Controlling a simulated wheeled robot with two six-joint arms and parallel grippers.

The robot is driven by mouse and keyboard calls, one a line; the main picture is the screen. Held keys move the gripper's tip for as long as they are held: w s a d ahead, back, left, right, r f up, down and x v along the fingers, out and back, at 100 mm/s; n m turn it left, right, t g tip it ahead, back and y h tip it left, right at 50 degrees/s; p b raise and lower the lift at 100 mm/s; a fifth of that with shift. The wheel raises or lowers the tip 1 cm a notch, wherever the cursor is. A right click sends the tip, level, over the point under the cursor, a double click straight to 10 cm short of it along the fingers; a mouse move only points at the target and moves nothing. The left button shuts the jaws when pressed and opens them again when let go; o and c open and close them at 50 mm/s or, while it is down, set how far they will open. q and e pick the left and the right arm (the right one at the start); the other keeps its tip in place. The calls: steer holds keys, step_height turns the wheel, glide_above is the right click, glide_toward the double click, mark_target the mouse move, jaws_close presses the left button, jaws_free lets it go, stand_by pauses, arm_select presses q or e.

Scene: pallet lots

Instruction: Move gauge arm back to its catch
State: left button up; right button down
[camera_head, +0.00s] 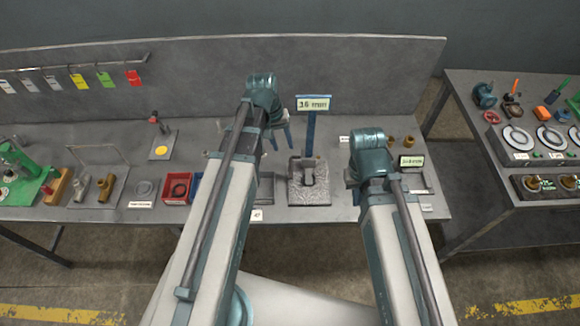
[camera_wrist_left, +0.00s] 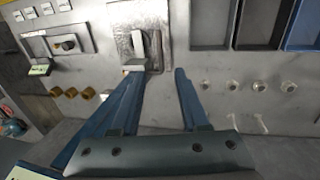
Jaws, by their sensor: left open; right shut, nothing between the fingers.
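A grey speckled base (camera_head: 322,196) with a small metal block (camera_head: 309,171) stands mid-bench.
A back panel (camera_head: 200,75) edges the bench. A second bench (camera_head: 470,150) stands at right.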

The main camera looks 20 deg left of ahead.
mark_target(291, 169)
arm_select(q)
steer(key=f+b, duration=0.3)
steer(key=d+f+b, duration=0.1)
steer(key=f+b, duration=0.3)
steer(key=d+f+b, duration=0.1)
steer(key=f+b, duration=0.2)
steer(key=f, duration=0.1)
steer(key=shift+w+f+b, duration=0.25)
steer(key=shift+w+b, duration=0.05)
steer(key=shift+d, duration=0.1)
jaws_close()
stand_by(0.9)
